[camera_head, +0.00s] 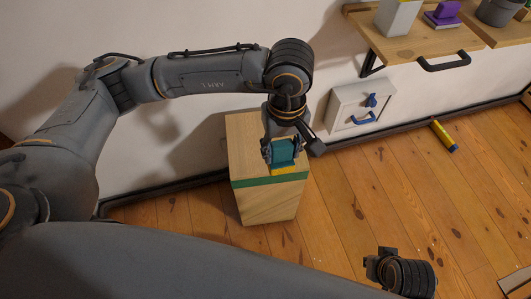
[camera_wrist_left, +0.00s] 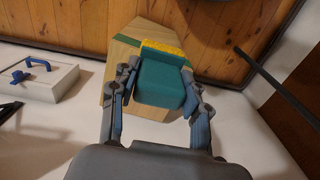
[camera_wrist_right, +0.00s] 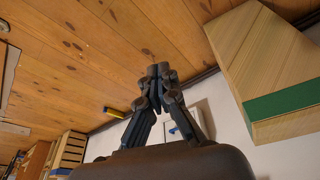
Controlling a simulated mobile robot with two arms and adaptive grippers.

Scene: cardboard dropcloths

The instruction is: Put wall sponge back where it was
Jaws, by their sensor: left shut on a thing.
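The wall sponge (camera_head: 283,152) is a teal block with a yellow layer. My left gripper (camera_head: 282,150) is shut on it, one finger on each side, at the top of a wooden block-like stand (camera_head: 268,205) with a green band. In the left wrist view the sponge (camera_wrist_left: 161,83) sits between the fingers (camera_wrist_left: 160,92), its yellow edge away from the palm. I cannot tell whether the sponge touches the stand. My right gripper (camera_wrist_right: 158,88) is empty in the right wrist view, its fingertips close together; part of the right arm shows at the bottom of the head view.
A white box with blue handles (camera_head: 362,106) is by the wall right of the stand. A wooden shelf (camera_head: 420,38) above it holds a grey-white container (camera_head: 397,16), a purple item (camera_head: 444,14) and a dark pot (camera_head: 497,10). A yellow cylinder (camera_head: 444,135) lies on the floor. Open floor lies in front.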

